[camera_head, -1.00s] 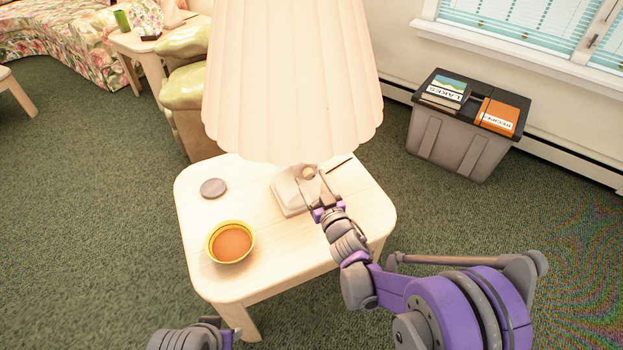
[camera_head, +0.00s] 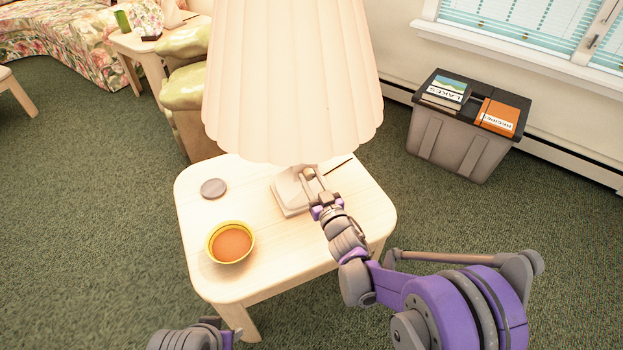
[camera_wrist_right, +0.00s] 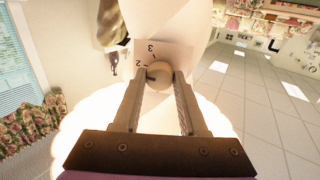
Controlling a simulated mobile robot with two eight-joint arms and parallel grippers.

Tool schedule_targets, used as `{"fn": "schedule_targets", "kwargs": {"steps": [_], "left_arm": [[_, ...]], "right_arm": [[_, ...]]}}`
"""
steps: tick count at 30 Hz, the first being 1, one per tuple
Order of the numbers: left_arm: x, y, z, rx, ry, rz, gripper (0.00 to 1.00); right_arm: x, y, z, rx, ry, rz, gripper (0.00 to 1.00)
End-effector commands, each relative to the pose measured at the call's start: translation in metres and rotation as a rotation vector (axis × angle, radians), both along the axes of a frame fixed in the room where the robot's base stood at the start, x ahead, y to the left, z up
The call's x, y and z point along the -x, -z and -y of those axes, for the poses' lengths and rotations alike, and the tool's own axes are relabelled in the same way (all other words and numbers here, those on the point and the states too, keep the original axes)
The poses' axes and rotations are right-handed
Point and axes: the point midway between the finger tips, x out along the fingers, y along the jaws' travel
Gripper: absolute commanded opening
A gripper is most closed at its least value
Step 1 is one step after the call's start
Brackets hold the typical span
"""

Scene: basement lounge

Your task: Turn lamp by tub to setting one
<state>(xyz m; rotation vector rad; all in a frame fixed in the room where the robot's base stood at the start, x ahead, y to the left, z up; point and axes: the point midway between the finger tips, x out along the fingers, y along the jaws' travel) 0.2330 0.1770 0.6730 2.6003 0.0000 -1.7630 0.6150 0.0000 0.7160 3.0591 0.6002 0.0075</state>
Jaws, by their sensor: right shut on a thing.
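The lamp has a large pleated cream shade (camera_head: 290,80) and a pale base (camera_head: 288,192) on the light wooden table. My right gripper (camera_head: 312,182) is at the base under the shade. In the right wrist view, my right gripper (camera_wrist_right: 160,88) is shut on a round beige knob (camera_wrist_right: 160,73), one finger on each side. The numbers 3 and 2 show on the dial plate (camera_wrist_right: 176,50) beside the knob; no other number is visible. A dark mark on the knob faces left in that view. My left arm shows only at the bottom edge; its fingers are out of view.
On the wooden table (camera_head: 285,268) are a yellow bowl (camera_head: 231,242) with orange-brown contents and a grey disc (camera_head: 213,188). A grey tub (camera_head: 455,140) with a black lid and books stands by the wall. A green armchair (camera_head: 185,100) is behind the table.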

Motion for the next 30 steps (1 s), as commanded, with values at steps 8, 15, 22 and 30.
{"fn": "schedule_targets", "kwargs": {"steps": [8, 15, 22, 30], "left_arm": [[-0.0001, 0.0006, 0.0000, 0.000, 0.000, 0.000, 0.50], [-0.0003, 0.0015, 0.0000, 0.000, 0.000, 0.000, 0.50], [-0.0003, 0.0018, 0.0000, 0.000, 0.000, 0.000, 0.50], [-0.0002, 0.0014, 0.0000, 0.000, 0.000, 0.000, 0.50]], "right_arm": [[0.0000, 0.0004, 0.0002, 0.066, 0.001, 0.030, 0.00], [0.0001, 0.0006, 0.0002, 0.220, 0.001, 0.103, 0.00], [0.0000, 0.0007, 0.0001, 0.410, 0.000, 0.192, 0.00], [-0.0002, 0.0011, 0.0004, 0.606, 0.001, 0.282, 0.00]]}}
